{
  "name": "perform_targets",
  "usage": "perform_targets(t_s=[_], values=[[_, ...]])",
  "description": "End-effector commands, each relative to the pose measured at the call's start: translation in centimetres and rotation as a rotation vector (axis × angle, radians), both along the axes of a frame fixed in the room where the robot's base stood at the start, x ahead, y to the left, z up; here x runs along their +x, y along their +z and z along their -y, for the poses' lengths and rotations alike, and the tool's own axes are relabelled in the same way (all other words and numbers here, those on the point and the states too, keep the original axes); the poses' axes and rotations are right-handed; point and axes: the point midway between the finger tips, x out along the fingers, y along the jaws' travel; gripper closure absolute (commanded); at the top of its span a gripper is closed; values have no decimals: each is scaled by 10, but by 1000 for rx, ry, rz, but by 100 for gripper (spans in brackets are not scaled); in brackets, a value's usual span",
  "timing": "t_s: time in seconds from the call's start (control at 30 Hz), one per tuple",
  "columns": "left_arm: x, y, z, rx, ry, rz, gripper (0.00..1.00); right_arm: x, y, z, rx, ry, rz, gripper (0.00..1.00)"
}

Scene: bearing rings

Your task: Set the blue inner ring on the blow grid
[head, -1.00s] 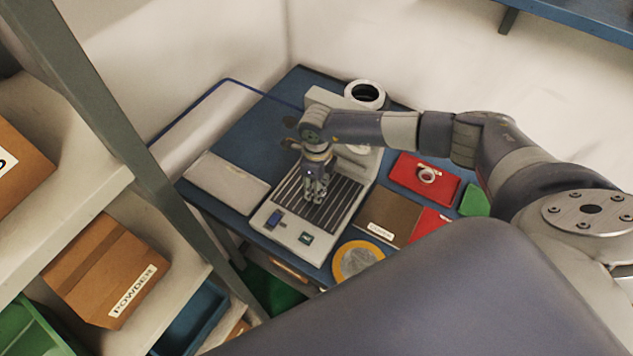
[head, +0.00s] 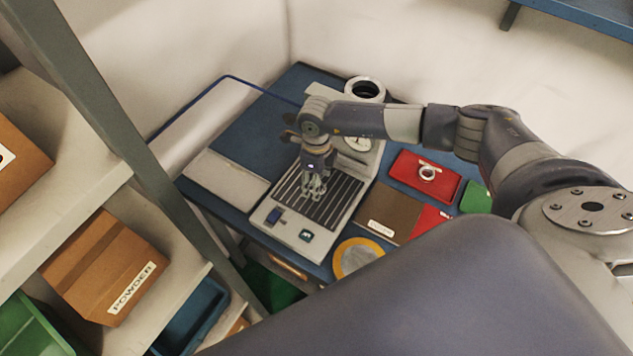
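The blow grid (head: 335,207) is the dark slatted top of a pale bench unit on the blue table. My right gripper (head: 313,190) points down over the left part of the grid, with its fingertips close above the slats. Its fingers are small here, and I cannot tell whether they are open or shut or hold anything. I cannot make out the blue inner ring anywhere; the gripper may hide it. My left gripper is not in view.
A red tray (head: 405,180) with a silver ring (head: 428,172) lies right of the unit. A brown labelled mat (head: 385,215) and a yellow-rimmed disc (head: 357,258) lie nearer. A grey pad (head: 225,181) lies left. A shelf post (head: 125,140) stands at left.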

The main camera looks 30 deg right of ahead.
Motion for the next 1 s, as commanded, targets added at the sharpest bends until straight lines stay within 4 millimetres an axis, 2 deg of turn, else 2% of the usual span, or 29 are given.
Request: perform_targets(t_s=[0.3,0.5,0.7,1.0], values=[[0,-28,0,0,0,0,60,1,63,0,0,1,5,41],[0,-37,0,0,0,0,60,0,95,0,0,0,3,41],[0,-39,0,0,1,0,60,-1,106,0,0,0,0,41],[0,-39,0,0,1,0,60,-1,107,0,-1,0,-1,41]])
